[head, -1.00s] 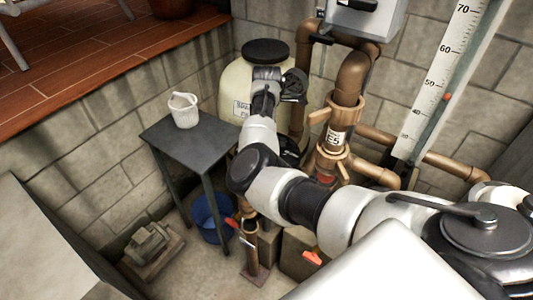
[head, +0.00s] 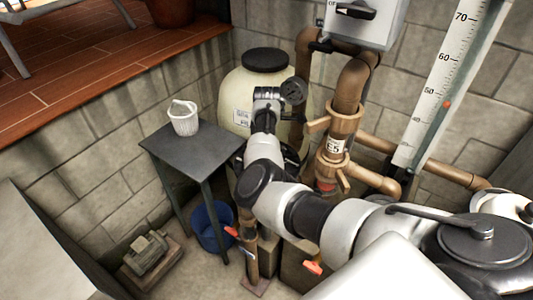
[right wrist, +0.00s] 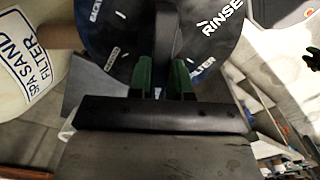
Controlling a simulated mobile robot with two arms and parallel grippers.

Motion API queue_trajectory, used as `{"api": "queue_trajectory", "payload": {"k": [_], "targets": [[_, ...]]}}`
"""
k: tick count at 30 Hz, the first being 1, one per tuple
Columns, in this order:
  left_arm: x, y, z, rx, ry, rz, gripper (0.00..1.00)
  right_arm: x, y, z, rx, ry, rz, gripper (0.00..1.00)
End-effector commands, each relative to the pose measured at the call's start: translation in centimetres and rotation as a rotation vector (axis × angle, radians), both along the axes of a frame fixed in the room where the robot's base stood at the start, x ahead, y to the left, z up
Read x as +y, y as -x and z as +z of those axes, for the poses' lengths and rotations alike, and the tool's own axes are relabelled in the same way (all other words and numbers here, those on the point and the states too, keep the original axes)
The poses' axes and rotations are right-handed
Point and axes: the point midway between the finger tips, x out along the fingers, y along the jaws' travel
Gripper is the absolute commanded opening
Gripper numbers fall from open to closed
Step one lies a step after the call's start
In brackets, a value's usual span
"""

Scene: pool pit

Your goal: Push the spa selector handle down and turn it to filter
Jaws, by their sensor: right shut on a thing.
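The spa selector dial (right wrist: 218,45) is a dark disc with white labels in the right wrist view; RINSE and a partly covered FILTER label are readable. Its black handle (right wrist: 165,30) runs across the disc from the top edge to my right gripper (right wrist: 166,78). The gripper's green fingers are shut on the handle, one on each side. The FILTER label lies just right of the fingers. My left gripper does not show.
A dark table (head: 185,149) with a white basket (head: 184,118) stands left of the filter. Brown pipes and a valve (head: 340,125) stand close on the right, below a grey switch box (head: 385,22). A blue bucket (head: 205,235) is under the table.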

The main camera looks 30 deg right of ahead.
Motion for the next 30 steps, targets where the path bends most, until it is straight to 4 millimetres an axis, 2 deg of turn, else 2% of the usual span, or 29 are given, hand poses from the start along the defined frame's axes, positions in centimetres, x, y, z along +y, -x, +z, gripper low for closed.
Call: {"api": "queue_trajectory", "payload": {"k": [11,30], "targets": [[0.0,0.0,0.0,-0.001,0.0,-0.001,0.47,0.0,0.0,0.0,-0.001,0.001,0.0,0.0],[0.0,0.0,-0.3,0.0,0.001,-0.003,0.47,0.0,0.1,-1.2,0.002,0.0,0.002,0.0]]}}
